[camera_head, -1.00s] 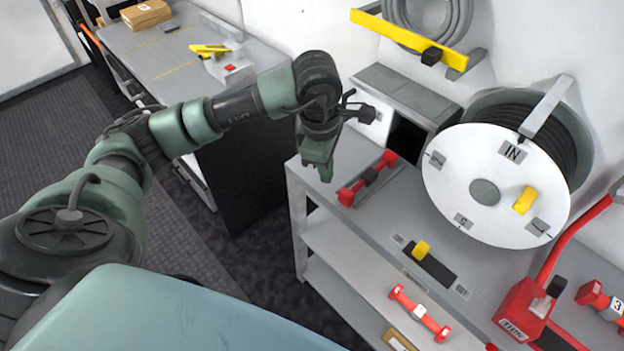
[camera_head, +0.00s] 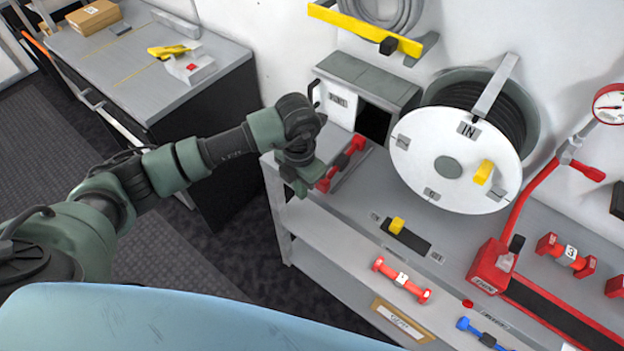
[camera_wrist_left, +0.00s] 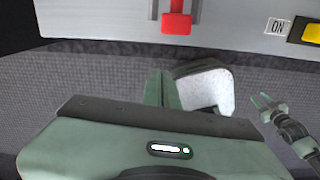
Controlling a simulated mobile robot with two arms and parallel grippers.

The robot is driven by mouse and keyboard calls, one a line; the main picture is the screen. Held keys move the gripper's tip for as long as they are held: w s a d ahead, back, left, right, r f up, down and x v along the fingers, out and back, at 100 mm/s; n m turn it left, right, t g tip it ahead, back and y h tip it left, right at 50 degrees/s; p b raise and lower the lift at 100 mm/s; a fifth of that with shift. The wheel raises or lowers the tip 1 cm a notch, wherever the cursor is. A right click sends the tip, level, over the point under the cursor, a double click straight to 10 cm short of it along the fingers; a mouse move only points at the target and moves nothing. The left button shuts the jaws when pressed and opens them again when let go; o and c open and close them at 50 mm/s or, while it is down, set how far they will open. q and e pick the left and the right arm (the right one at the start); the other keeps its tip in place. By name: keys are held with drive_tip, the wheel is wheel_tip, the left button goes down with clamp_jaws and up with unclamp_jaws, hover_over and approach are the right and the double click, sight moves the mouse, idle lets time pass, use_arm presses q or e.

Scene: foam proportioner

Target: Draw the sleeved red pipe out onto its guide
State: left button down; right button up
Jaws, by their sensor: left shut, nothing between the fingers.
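The sleeved red pipe (camera_head: 354,148) lies at the left end of the grey bench, with red ends and a dark middle. It rests on a narrow grey guide (camera_head: 347,176). One red end (camera_wrist_left: 177,23) shows at the top of the left wrist view, by the bench edge. My left gripper (camera_head: 301,190) is shut and empty, just left of the pipe's near end; in the wrist view its fingers (camera_wrist_left: 161,88) point toward that end across a gap. My right gripper (camera_wrist_left: 268,105) shows small at the right of the wrist view, its fingers apart.
A grey box with a dark opening (camera_head: 372,120) stands behind the pipe. A white-faced hose reel (camera_head: 420,160) is to the right. A yellow-knobbed slide (camera_head: 410,238) and a red-and-white pipe (camera_head: 402,279) are nearer.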

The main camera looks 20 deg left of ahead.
sight(315, 191)
use_arm(q)
drive_tip(key=shift+w+d+f+p, duration=0.3)
drive_tip(key=shift+w+f+p, duration=0.1)
drive_tip(key=shift+w, duration=0.2)
drive_tip(key=shift+w+d+f+p, duration=0.25)
drive_tip(key=shift+w+f, duration=0.2)
drive_tip(key=shift+w, duration=0.15)
drive_tip(key=shift+w+d+f+p, duration=0.3)
drive_tip(key=shift+w+f+p, duration=0.1)
drive_tip(key=shift+w, duration=0.2)
drive_tip(key=shift+w+d+f+b, duration=0.2)
drive_tip(key=shift+w+b, duration=0.25)
drive_tip(key=shift+b, duration=0.45)
drive_tip(key=shift+w+d+b, duration=0.15)
drive_tip(key=shift+w+b, duration=0.1)
drive_tip(key=shift+b, duration=0.1)
drive_tip(key=shift+w+r, duration=0.1)
drive_tip(key=shift+r, duration=0.05)
